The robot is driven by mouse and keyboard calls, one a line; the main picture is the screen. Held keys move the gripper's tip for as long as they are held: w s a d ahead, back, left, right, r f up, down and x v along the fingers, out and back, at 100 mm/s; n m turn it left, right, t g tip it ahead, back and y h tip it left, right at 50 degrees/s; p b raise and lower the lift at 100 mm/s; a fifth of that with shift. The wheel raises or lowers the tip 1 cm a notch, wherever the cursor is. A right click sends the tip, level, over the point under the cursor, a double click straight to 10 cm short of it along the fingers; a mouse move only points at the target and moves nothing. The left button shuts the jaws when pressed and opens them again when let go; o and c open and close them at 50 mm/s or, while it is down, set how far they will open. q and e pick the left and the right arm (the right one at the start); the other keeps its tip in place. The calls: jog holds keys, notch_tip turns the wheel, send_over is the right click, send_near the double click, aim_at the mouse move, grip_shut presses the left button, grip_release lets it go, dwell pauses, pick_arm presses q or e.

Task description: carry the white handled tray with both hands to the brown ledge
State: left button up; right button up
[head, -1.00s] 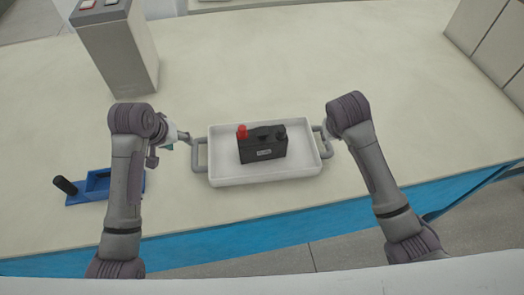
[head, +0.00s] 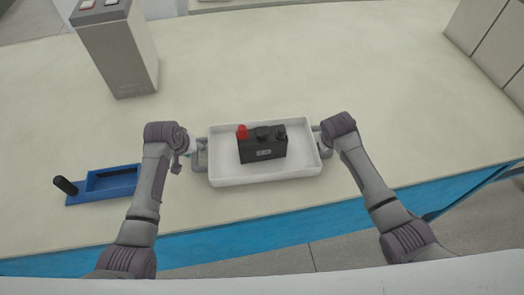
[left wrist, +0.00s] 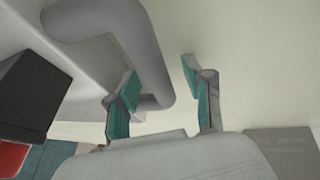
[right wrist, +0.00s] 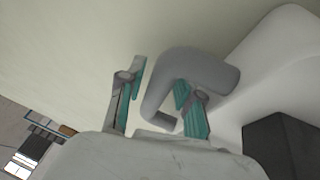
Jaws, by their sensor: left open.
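The white tray (head: 225,178) rests on the pale worktop, a grey handle at each end. A black battery (head: 262,150) with a red terminal cap stands in it. My left gripper (head: 199,150) is at the left handle (head: 200,163); in the left wrist view its fingers (left wrist: 163,98) are apart, the handle bar (left wrist: 155,65) between them. My right gripper (head: 322,135) is at the right handle (head: 325,146); in the right wrist view its fingers (right wrist: 157,100) are apart around the handle (right wrist: 165,75). I cannot make out the brown ledge.
A blue holder (head: 110,182) with a black upright handle lies left of the tray, near my left arm. A grey box (head: 120,50) with buttons stands at the back left. Grey panels (head: 490,45) stand at the far right. The worktop behind the tray is clear.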

pick_arm(q)
jog(key=c, duration=0.8)
pick_arm(e)
grip_shut()
pick_arm(q)
grip_shut()
